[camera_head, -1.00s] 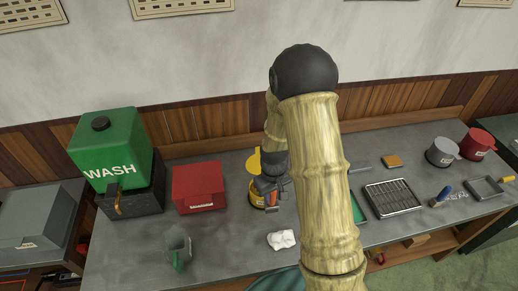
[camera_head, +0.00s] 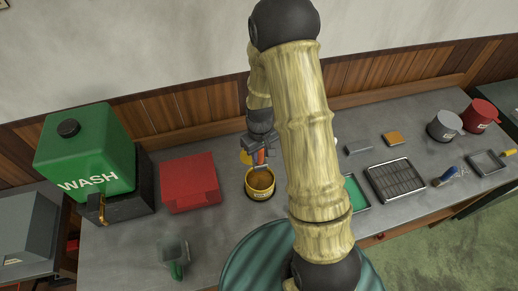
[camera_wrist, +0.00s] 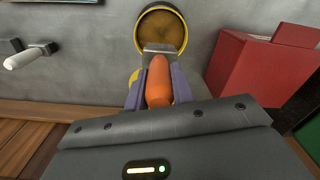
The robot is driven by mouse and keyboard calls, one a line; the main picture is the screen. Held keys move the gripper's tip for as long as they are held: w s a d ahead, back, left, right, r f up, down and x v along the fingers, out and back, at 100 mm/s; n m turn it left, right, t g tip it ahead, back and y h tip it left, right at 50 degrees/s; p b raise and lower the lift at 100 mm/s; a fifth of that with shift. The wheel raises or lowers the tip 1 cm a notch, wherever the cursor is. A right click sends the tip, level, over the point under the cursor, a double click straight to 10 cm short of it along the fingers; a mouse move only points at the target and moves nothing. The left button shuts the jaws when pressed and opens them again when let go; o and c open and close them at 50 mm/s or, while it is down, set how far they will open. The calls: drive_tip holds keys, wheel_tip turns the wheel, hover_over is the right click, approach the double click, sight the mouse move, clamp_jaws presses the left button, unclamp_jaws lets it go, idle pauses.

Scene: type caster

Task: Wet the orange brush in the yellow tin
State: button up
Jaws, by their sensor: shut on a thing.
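The yellow tin (camera_head: 260,191) stands open on the bench, with an amber-brown inside. It also shows at the top of the wrist view (camera_wrist: 162,52). My gripper (camera_head: 261,153) is shut on the orange brush (camera_head: 261,158), just behind and above the tin. In the wrist view the brush's orange handle (camera_wrist: 158,82) sits between the fingers, and its metal ferrule overlaps the tin's near rim. The bristles are not clear, and I cannot tell whether they touch the tin.
A yellow disc (camera_head: 246,157) is behind the tin. A green tray (camera_head: 355,193) and a slatted tray (camera_head: 395,180) lie right.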

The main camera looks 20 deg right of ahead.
sight(260, 164)
drive_tip(key=shift+s+a+f, duration=0.1)
drive_tip(key=shift+s+a, duration=0.05)
drive_tip(key=shift+s, duration=0.3)
drive_tip(key=shift+w+f+b, duration=0.1)
drive_tip(key=shift+f+b, duration=2.15)
drive_tip(key=shift+f, duration=0.65)
drive_tip(key=shift+f+b, duration=0.4)
drive_tip(key=shift+f, duration=0.2)
drive_tip(key=shift+r, duration=0.1)
drive_tip(key=shift+r+p, duration=2.65)
drive_tip(key=shift+r, duration=0.9)
drive_tip(key=shift+f, duration=0.1)
